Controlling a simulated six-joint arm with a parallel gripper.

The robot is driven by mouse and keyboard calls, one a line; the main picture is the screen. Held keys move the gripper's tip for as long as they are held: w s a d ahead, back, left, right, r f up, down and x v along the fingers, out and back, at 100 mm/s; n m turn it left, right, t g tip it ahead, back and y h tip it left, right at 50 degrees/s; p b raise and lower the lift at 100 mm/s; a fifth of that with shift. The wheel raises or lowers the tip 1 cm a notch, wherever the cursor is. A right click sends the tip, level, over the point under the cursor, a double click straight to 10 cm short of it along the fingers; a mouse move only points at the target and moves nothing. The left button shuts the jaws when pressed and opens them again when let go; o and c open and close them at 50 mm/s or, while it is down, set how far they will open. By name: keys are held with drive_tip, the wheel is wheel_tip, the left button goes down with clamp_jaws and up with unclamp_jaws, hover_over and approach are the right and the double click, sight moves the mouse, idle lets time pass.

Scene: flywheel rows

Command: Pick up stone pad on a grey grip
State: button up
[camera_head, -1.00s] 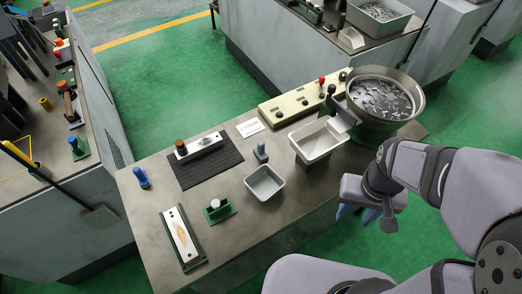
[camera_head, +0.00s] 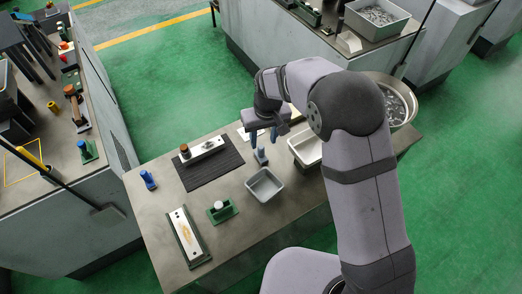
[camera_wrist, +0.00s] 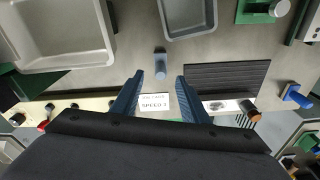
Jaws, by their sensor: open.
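The stone pad on a grey grip (camera_head: 260,157) stands upright on the bench between the black ribbed mat and the trays. It also shows in the wrist view (camera_wrist: 160,65), just beyond the fingertips and roughly centred between them. My gripper (camera_head: 263,136) is open and empty, with its blue fingers pointing down above the grip. In the wrist view my gripper (camera_wrist: 159,77) has its two fingers spread apart, with bench showing between them. I cannot tell the exact height of the fingers over the pad.
A small grey bin (camera_head: 250,190) and a pale tray (camera_head: 295,150) stand close by. A black ribbed mat (camera_head: 205,174) carries a white bar. A "SPEED 1" card (camera_wrist: 155,103) lies behind the grip.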

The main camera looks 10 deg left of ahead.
sight(261, 147)
drive_tip(key=shift+w+a, duration=0.25)
drive_tip(key=shift+a, duration=0.05)
drive_tip(key=shift+w+a+f+p, duration=0.1)
drive_tip(key=shift+f+p, duration=0.55)
drive_tip(key=shift+f, duration=0.55)
drive_tip(key=shift+w+a+f+p, duration=0.15)
drive_tip(key=shift+f+p, duration=0.5)
drive_tip(key=shift+f, duration=0.6)
drive_tip(key=shift+w+a+f+p, duration=0.1)
drive_tip(key=shift+f+p, duration=0.55)
drive_tip(key=shift+f, duration=0.55)
clamp_jaws()
